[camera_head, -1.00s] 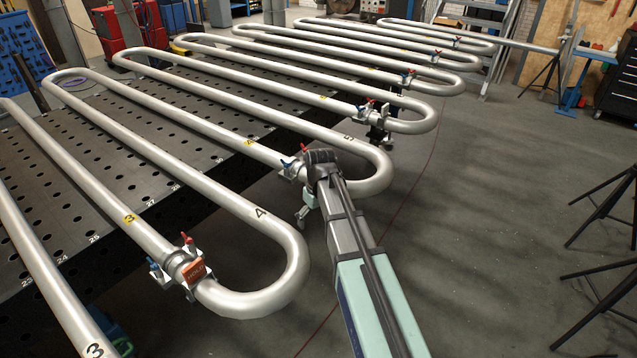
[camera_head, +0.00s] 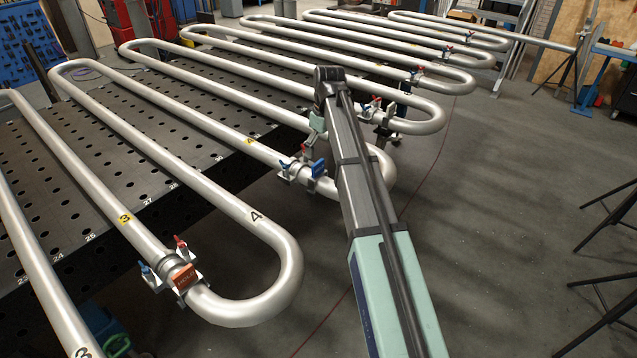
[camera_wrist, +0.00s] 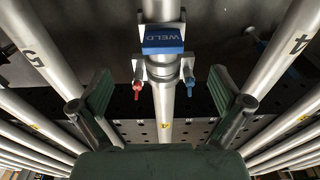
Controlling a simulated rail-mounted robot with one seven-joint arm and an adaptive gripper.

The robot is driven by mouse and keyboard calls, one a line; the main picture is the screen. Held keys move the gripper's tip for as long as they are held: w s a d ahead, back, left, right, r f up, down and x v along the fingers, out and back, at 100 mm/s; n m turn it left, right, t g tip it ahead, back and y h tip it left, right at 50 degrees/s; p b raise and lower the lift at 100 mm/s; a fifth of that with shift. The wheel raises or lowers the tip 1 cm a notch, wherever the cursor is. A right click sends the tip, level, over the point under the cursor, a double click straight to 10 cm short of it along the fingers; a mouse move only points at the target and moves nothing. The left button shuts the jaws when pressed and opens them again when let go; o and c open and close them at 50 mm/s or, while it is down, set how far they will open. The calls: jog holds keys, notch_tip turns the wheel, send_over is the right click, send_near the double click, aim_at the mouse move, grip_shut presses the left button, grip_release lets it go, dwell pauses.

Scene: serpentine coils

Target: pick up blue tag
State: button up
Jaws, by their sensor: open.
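The blue tag (camera_head: 318,168) sits at a clamped joint on the pipe between the bends marked 4 and 5. In the wrist view the blue tag (camera_wrist: 162,40) reads "WELD" upside down and lies at the top middle, on a metal clamp with a red and a blue handle. My gripper (camera_wrist: 160,98) is open and empty, one finger on each side of that pipe in the picture. The tag appears beyond the fingertips, apart from them. In the head view my gripper (camera_head: 310,140) shows just above the tag, its fingers partly hidden by my arm.
An orange tag (camera_head: 184,277) sits on a similar clamp on the nearer pipe. Further clamps with red and blue handles (camera_head: 372,105) stand on the pipes behind. The serpentine pipes run over a perforated black table (camera_head: 60,185). Open floor (camera_head: 470,220) lies to the right.

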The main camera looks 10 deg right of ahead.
aim_at(318, 162)
jog(key=f, duration=0.2)
jog(key=f+p, duration=0.1)
jog(key=f, duration=0.3)
jog(key=shift+w+a+f, duration=0.2)
jog(key=shift+w+a, duration=0.05)
jog(key=shift+w, duration=0.05)
jog(key=shift+s+f+p, duration=0.15)
jog(key=shift+f+p, duration=0.45)
jog(key=shift+f, duration=0.05)
jog(key=shift+a+f+p, duration=0.2)
jog(key=shift+f+p, duration=0.45)
jog(key=shift+f, duration=1.35)
jog(key=c, duration=1.3)
